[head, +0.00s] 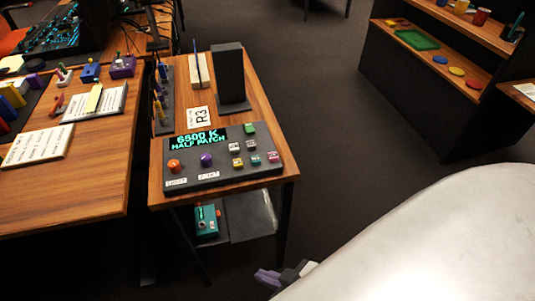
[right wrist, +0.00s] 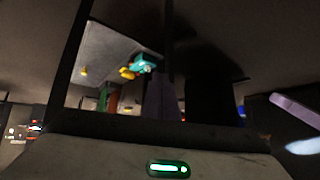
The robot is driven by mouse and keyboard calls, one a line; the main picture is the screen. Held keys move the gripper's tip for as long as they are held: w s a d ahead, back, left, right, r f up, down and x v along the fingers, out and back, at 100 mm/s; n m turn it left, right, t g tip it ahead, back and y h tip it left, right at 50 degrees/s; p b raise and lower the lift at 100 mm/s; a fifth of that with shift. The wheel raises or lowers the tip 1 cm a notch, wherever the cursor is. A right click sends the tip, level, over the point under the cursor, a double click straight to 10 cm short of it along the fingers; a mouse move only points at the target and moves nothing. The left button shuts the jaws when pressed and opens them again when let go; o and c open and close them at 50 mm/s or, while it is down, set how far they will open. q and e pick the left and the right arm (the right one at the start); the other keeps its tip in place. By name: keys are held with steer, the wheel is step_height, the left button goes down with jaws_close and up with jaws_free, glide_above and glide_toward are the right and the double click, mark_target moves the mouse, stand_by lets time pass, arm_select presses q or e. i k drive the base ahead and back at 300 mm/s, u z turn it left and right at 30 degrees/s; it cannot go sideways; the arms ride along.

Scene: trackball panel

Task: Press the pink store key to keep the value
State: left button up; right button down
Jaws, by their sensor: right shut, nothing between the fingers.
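The dark control panel (head: 215,178) lies on a small wooden table in the head view. Its screen (head: 198,139) reads "6500 K HALF PATCH" in cyan. The pink key (head: 273,156) is at the right end of the lowest row of small keys. An orange ball (head: 174,165) and a purple ball (head: 206,160) are on its left half. My right gripper (head: 265,278) is shut and empty, low in the head view, in front of the table and well apart from the panel. In the right wrist view its fingers (right wrist: 161,98) look dim. My left gripper is not in view.
A larger table (head: 95,190) with blocks and cards adjoins at left. A shelf (head: 440,70) stands far right. Open floor (head: 325,120) lies between.

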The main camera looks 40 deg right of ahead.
mark_target(273, 156)
steer(key=i, duration=0.3)
steer(key=z, duration=0.75)
